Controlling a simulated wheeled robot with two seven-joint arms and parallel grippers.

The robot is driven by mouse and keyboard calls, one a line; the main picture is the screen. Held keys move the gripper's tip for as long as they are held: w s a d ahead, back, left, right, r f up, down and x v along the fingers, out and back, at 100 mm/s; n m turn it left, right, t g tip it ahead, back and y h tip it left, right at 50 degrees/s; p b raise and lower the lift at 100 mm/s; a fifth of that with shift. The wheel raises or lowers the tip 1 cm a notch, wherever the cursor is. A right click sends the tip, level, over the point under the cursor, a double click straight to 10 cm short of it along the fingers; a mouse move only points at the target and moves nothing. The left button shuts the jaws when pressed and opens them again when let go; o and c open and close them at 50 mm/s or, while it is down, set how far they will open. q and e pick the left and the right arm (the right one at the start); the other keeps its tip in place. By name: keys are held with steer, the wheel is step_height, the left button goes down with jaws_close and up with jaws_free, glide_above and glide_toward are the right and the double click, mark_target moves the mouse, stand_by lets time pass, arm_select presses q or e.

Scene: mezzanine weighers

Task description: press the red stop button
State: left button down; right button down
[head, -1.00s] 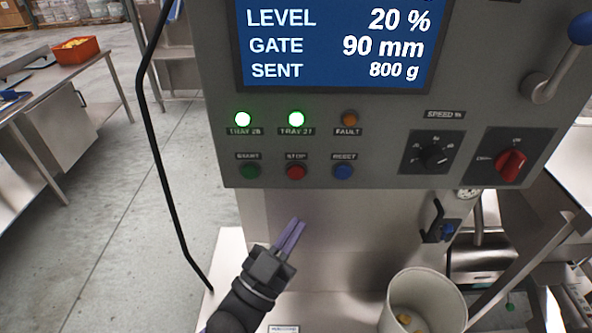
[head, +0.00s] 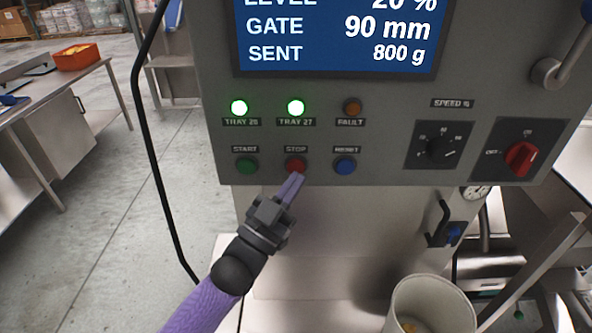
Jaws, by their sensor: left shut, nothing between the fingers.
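The red stop button (head: 296,164) sits on the grey control panel (head: 215,140), under the STOP label, between the green start button (head: 246,166) and the blue reset button (head: 345,166). My left gripper (head: 296,177) is shut and empty. Its purple fingertips point up at the stop button and overlap its lower edge in the head view. I cannot tell whether they touch it. My right gripper is not in view.
The screen (head: 340,35) reads gate 90 mm and sent 800 g. Two tray lamps glow green; the fault lamp (head: 352,108) is unlit. A speed knob (head: 437,148) and a red rotary switch (head: 521,158) sit to the right. A white bucket (head: 432,296) stands below.

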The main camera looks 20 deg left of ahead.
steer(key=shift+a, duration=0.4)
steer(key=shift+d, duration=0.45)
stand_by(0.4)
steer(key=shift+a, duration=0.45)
arm_select(q)
steer(key=shift+w+a, duration=0.15)
steer(key=shift+w, duration=0.25)
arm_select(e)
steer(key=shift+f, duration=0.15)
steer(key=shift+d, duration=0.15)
